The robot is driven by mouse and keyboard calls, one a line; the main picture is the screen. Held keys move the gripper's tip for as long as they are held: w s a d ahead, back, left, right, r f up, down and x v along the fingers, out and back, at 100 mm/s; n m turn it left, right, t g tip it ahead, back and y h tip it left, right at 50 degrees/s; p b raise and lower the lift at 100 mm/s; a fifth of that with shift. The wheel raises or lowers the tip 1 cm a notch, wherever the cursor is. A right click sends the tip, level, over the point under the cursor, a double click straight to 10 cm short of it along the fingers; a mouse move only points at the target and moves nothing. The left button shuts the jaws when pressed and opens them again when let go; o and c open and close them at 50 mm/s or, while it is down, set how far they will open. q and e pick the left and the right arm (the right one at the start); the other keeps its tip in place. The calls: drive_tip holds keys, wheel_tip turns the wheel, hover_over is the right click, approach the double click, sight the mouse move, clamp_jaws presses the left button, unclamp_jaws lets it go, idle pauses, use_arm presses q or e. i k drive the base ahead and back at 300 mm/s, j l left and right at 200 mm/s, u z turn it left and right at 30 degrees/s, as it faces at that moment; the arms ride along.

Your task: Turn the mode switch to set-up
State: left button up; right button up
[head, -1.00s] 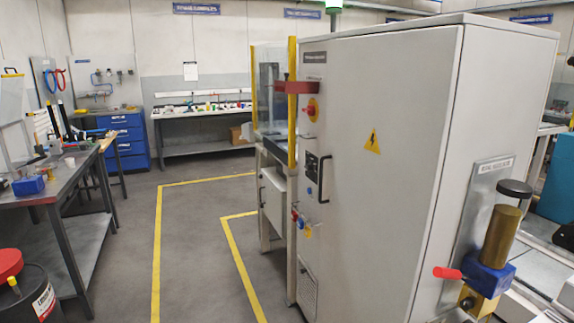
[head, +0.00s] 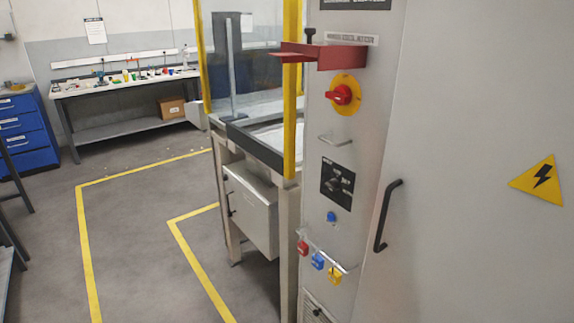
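The mode switch seems to be the black square plate (head: 337,184) with small white markings on the narrow grey face of the cabinet. Its lettering and the position of its knob are too small to read. A small blue round button or lock (head: 331,217) sits just below it. Above it is a metal handle (head: 335,140), and higher up a red rotary switch (head: 343,95) on a yellow disc. Neither of my grippers is in view.
Red, blue and yellow padlocks (head: 318,261) hang on a rail below. A red bracket (head: 320,55) juts out above. The cabinet door has a black handle (head: 386,215). The glazed machine (head: 245,80) stands left. The floor (head: 145,235) around the yellow lines is clear.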

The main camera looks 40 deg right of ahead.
sight(334, 184)
drive_tip(key=i+j+z, duration=0.1)
drive_tip(key=i+z, duration=0.4)
drive_tip(key=i+j+z, duration=0.35)
drive_tip(key=i+z, duration=0.15)
drive_tip(key=i+j+z, duration=0.45)
